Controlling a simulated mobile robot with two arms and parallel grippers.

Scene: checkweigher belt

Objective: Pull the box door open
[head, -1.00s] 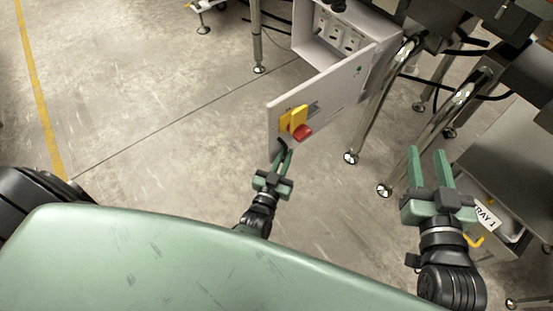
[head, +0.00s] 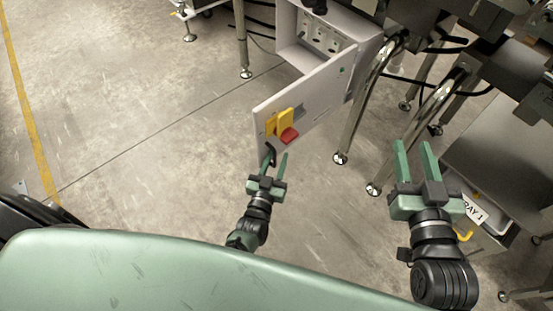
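The grey box (head: 287,28) stands open in the head view, with sockets visible inside. Its door (head: 318,100) is swung well out toward me. The door carries a yellow and red switch (head: 285,122). A black handle (head: 271,152) shows at the door's lower near corner. My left gripper (head: 275,160) is open just below that corner, its fingers spread. Its left finger overlaps the handle in the picture; I cannot tell whether they touch. My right gripper (head: 414,148) is open and empty, off to the right of the door.
Metal legs (head: 357,110) of the conveyor frame stand right of the door. A grey cabinet with a tray label (head: 473,208) is at the right, near my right gripper. The concrete floor to the left is clear.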

